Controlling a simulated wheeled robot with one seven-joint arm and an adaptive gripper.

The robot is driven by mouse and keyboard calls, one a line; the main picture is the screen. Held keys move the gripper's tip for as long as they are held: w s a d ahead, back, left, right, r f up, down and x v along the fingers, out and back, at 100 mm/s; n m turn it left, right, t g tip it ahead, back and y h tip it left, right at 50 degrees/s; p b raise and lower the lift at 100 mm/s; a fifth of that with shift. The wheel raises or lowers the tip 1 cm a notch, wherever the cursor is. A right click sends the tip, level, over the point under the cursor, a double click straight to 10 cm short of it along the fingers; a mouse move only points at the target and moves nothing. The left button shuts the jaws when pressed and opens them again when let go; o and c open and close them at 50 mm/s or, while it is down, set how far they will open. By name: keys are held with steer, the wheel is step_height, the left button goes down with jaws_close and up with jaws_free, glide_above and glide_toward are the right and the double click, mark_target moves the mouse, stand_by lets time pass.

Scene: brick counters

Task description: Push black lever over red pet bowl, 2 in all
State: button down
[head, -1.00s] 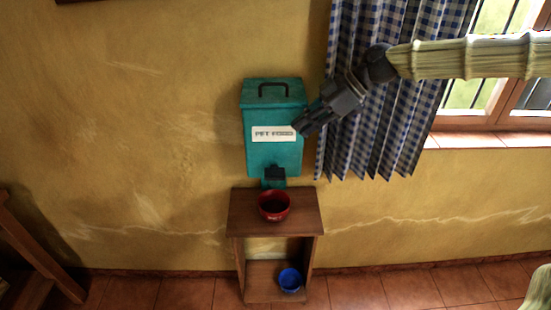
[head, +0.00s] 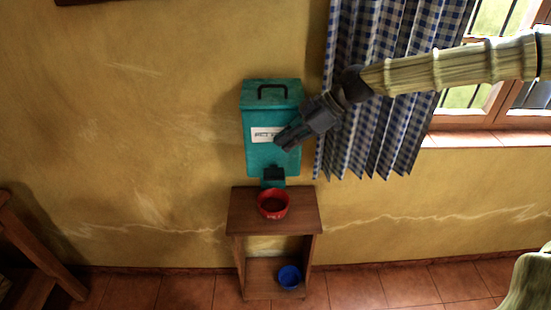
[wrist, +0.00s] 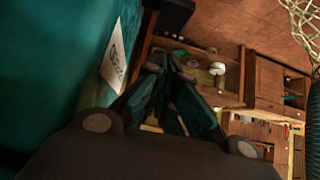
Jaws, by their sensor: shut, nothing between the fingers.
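A teal pet food dispenser (head: 258,108) with a white label hangs on the wall. Its black lever (head: 274,174) sticks out at the bottom, above a red pet bowl (head: 273,204) on a small wooden stand. In the wrist view a dark block at the top, likely the lever (wrist: 170,14), shows beyond the fingers. My gripper (head: 281,145) is shut and empty in front of the dispenser's label, above and slightly right of the lever. The shut fingers also show in the wrist view (wrist: 160,62), beside the teal wall of the dispenser. I cannot tell whether they touch it.
The wooden stand (head: 240,211) has a blue bowl (head: 289,277) on its lower shelf. A checked curtain (head: 390,130) hangs right of the dispenser, behind my arm, beside a window. A wooden piece of furniture (head: 30,285) stands at the left. The wall between is clear.

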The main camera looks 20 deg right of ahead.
mark_target(275, 172)
steer(key=p+x, duration=0.1)
steer(key=x, duration=0.3)
steer(key=shift+a, duration=0.1)
steer(key=shift+f+p, duration=0.95)
steer(key=shift+f, duration=1.05)
steer(key=shift+f, duration=0.1)
step_height(275, 172, down, 4)
steer(key=b, duration=0.3)
steer(key=shift+r, duration=0.2)
steer(key=shift+s, duration=0.1)
step_height(275, 172, up, 4)
steer(key=shift+f+p, duration=0.1)
steer(key=shift+p, duration=0.95)
steer(key=shift+d+r, duration=0.25)
steer(key=shift+r, duration=0.15)
steer(key=b+v, duration=0.3)
steer(key=v, duration=0.6)
steer(key=shift+d+r, duration=0.2)
